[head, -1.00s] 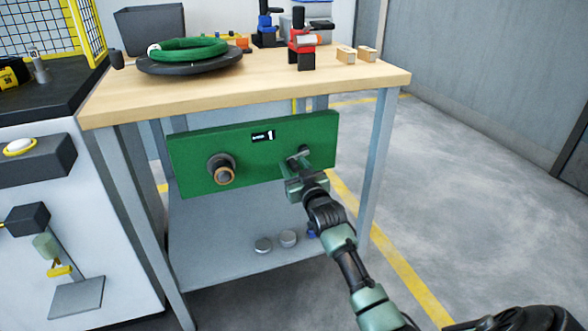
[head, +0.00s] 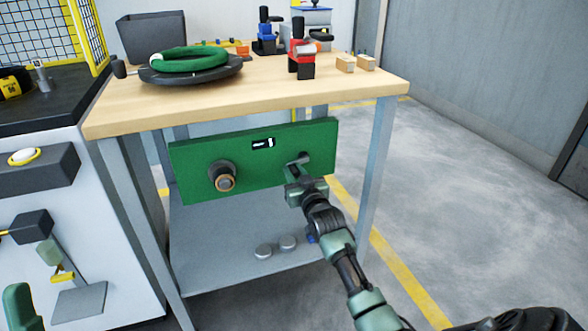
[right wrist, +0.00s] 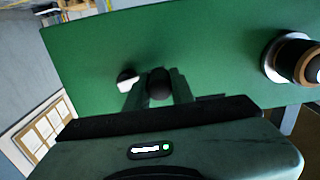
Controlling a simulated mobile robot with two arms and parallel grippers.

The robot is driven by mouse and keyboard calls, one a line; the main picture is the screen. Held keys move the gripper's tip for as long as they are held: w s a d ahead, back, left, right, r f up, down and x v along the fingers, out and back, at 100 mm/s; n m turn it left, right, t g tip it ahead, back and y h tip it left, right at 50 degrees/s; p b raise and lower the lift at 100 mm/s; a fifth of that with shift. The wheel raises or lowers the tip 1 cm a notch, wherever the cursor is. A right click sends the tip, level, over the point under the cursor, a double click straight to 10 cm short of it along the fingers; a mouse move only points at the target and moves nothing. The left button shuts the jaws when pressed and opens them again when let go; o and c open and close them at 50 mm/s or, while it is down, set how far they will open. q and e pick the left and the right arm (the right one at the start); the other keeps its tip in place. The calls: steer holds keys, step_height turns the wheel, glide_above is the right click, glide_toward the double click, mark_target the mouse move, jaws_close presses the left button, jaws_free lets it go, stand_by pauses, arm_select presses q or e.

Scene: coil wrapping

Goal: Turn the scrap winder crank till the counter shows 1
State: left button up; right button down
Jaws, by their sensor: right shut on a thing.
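The green winder panel (head: 240,172) hangs under the front of the wooden bench. Its black counter (head: 263,144) shows a small white digit that looks like 1, though it is blurred. My right gripper (head: 298,175) is at the panel's right part, just below the crank's hub (head: 304,157). In the right wrist view, the gripper (right wrist: 160,90) is shut on the crank's dark round knob (right wrist: 160,84), with a finger on either side. The crank arm is mostly hidden.
A dark round fitting with a brass-coloured end (head: 223,178) sticks out of the panel's left part. The wooden benchtop (head: 220,105) carries a green coil (head: 188,58) on a dark disc and a red clamp (head: 302,60). A table leg (head: 377,170) stands to the right of my forearm.

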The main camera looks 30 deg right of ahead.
steer(key=shift+r+m+p, duration=0.45)
steer(key=shift+m+p, duration=0.15)
steer(key=shift+p, duration=0.35)
steer(key=shift+r+m+p, duration=0.1)
steer(key=shift+m+p, duration=0.5)
steer(key=shift+p, duration=0.2)
arm_select(q)
steer(key=w+f+g+y, duration=0.2)
steer(key=w+f+g, duration=0.2)
steer(key=f, duration=0.3)
steer(key=w+f+g+y, duration=0.2)
steer(key=w+f+g, duration=0.2)
steer(key=f+g, duration=0.2)
step_height(320, 180, down, 2)
arm_select(e)
steer(key=c, duration=1.2)
jaws_free()
steer(key=shift+s+a, duration=0.1)
steer(key=shift+s, duration=0.05)
